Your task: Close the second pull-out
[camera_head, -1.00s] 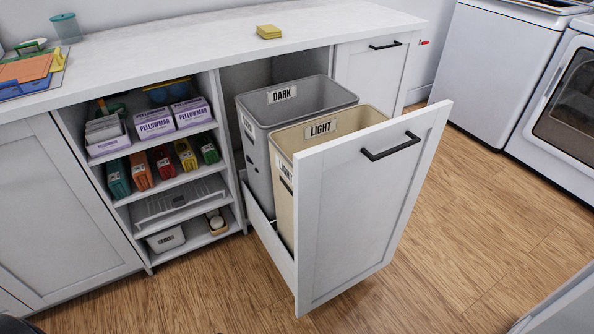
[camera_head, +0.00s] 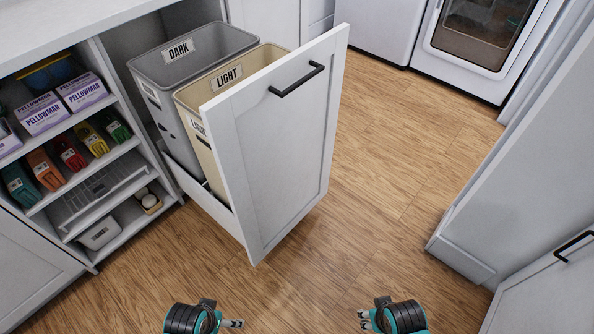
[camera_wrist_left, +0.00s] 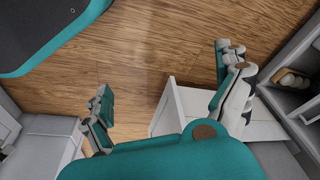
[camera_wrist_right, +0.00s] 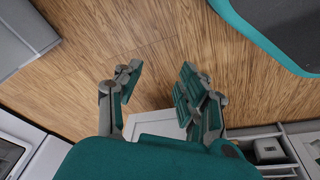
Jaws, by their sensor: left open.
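The white pull-out (camera_head: 285,150) stands open from the cabinet, with a black bar handle (camera_head: 297,79) on its front panel. It carries a grey bin labelled DARK (camera_head: 205,62) and a cream bin labelled LIGHT (camera_head: 195,105). My left gripper (camera_head: 238,323) is low in the head view, apart from the panel; its fingers are spread wide and empty in the left wrist view (camera_wrist_left: 163,85). My right gripper (camera_head: 364,319) is to the right of it, also apart from the panel. Its fingers are apart and empty in the right wrist view (camera_wrist_right: 158,80).
Open shelves (camera_head: 90,180) with boxes and bottles stand left of the pull-out. A washer and dryer pair (camera_head: 470,45) is at the back. A white cabinet (camera_head: 530,180) with a black handle is at the right. Wood floor (camera_head: 385,150) between is clear.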

